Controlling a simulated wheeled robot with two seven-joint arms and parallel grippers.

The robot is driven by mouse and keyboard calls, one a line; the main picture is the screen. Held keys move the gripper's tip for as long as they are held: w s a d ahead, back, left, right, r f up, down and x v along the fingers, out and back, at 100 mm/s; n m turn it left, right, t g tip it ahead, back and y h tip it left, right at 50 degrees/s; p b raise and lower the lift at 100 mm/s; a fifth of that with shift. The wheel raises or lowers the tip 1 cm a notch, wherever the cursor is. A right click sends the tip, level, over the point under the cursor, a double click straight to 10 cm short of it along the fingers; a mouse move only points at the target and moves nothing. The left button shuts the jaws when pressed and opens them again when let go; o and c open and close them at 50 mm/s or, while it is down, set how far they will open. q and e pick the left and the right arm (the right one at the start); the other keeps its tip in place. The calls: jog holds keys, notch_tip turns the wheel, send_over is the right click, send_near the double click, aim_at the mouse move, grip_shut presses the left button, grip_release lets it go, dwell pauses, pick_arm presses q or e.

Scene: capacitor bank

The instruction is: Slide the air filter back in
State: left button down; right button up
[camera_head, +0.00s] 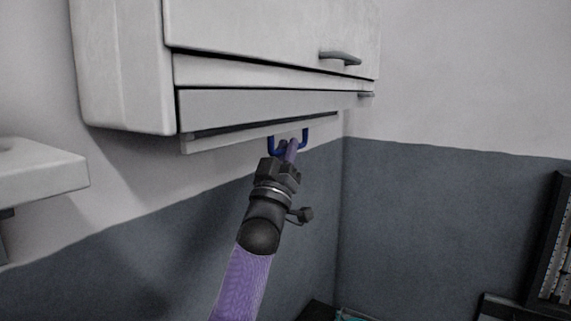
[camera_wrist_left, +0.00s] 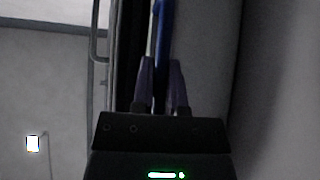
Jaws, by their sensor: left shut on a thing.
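The air filter (camera_head: 225,137) shows as a thin pale slab along the underside of a white wall cabinet, below its front panels. A blue U-shaped handle (camera_head: 271,146) stands at its front edge. My left gripper (camera_head: 290,148) comes up from below and is shut on the blue handle. In the left wrist view the purple fingers of the gripper (camera_wrist_left: 161,72) close on both sides of the blue bar (camera_wrist_left: 162,35). How deep the filter sits in the cabinet cannot be told. My right gripper is out of view.
The white cabinet (camera_head: 265,30) hangs above, with a grey door handle (camera_head: 340,58). A white ledge (camera_head: 40,172) juts out at the left. Dark equipment (camera_head: 555,250) stands at the lower right. The space below the cabinet around my arm looks free.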

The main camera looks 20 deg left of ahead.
pick_arm(q)
jog(key=shift+s+r+p, duration=0.1)
jog(key=shift+r+p, duration=0.5)
jog(key=shift+r, duration=1)
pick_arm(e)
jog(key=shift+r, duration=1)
pick_arm(q)
jog(key=c, duration=0.7)
grip_release()
jog(key=shift+o, duration=0.2)
jog(key=shift+f, duration=0.1)
jog(key=shift+f, duration=0.25)
jog(key=b+v, duration=0.4)
jog(key=v, duration=0.4)
jog(key=shift+s+f+b, duration=0.2)
jog(key=shift+b, duration=0.2)
jog(key=shift+s+f, duration=0.25)
jog(key=shift+s, duration=0.2)
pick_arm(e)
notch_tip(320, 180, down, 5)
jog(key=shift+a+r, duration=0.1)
